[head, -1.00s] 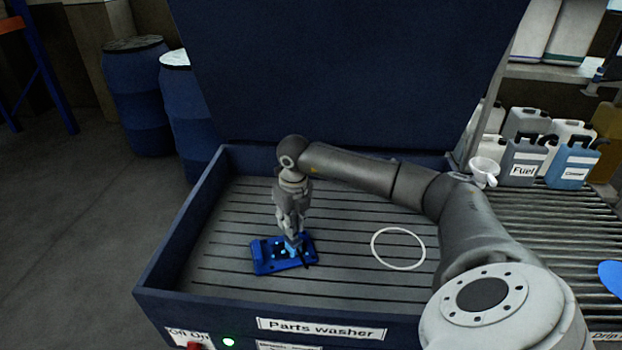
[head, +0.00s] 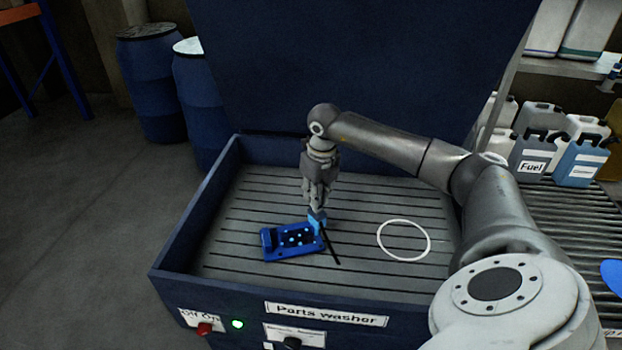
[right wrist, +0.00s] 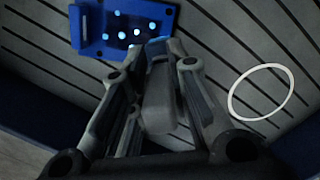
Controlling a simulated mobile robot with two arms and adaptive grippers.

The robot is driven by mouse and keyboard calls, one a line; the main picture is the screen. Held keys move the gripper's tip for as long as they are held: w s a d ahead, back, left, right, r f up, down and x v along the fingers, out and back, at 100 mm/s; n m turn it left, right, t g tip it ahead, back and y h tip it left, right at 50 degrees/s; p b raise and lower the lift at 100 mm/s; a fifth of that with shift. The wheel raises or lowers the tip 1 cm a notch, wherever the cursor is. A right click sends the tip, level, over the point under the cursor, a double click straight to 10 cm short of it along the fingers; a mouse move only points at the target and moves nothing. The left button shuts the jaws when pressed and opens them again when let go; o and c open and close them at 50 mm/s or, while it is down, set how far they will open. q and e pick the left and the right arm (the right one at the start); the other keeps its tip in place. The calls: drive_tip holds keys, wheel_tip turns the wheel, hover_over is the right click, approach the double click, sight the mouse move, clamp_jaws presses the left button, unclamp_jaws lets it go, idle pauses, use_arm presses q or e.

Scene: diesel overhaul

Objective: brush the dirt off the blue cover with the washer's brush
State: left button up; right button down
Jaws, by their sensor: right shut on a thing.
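The blue cover (head: 275,253) lies on the slatted floor of the parts washer (head: 225,262). It has a raised block at its left end and several pale spots on its face. It also shows at the top of the right wrist view (right wrist: 95,30). I cannot make out dirt on it. My right gripper (head: 318,208) points down, shut on the light-blue brush (head: 317,222), at the cover's right end. I cannot tell whether the brush touches the cover. A thin black strip slants from the brush to the slats. My left gripper is out of view.
The washer's walls surround the slats and its dark lid (head: 330,60) stands open behind. A white ring (head: 404,222) marks the floor to the right. The front panel has a red switch (head: 204,328) and a lit green lamp (head: 238,324). Jugs (head: 530,155) stand at right.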

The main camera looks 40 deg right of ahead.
drive_tip(key=shift+d+r+p, duration=0.2)
drive_tip(key=shift+r+p, duration=0.25)
drive_tip(key=shift+r, duration=0.5)
drive_tip(key=shift+a+r, duration=0.2)
drive_tip(key=shift+r, duration=0.3)
